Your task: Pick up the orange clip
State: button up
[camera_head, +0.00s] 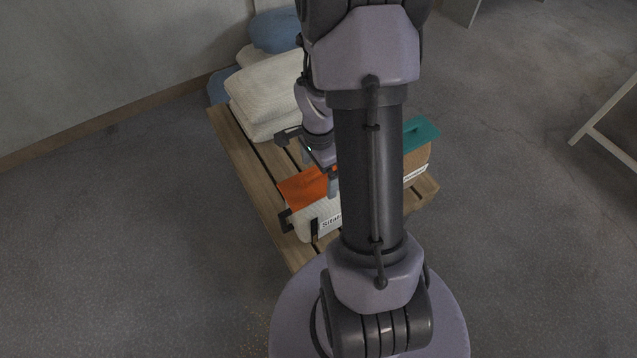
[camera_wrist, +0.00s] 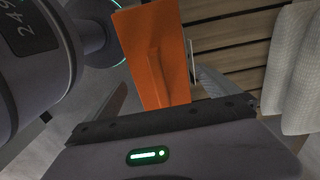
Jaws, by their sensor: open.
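The orange clip (camera_head: 303,188) is a flat orange piece on top of a white bag (camera_head: 300,223) with a printed label, on a wooden pallet. In the wrist view, the orange clip (camera_wrist: 153,62) stands just beyond the dark edge of my gripper (camera_wrist: 165,122), with a raised ridge along its middle. In the head view, my gripper (camera_head: 309,163) is open just above and behind the clip. I cannot tell whether it touches the clip. My arm hides the right side of the white bag.
A brown bag with a teal clip (camera_head: 421,133) sits on the pallet's right, partly hidden by my arm. Pale sacks (camera_head: 265,98) and a blue sack (camera_head: 275,32) are stacked at the pallet's far end. The pallet (camera_head: 237,150) has bare slats on the left.

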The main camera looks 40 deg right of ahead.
jog(key=shift+f, duration=0.6)
jog(key=shift+r, duration=0.2)
jog(key=shift+c, duration=0.7)
jog(key=c, duration=1.2)
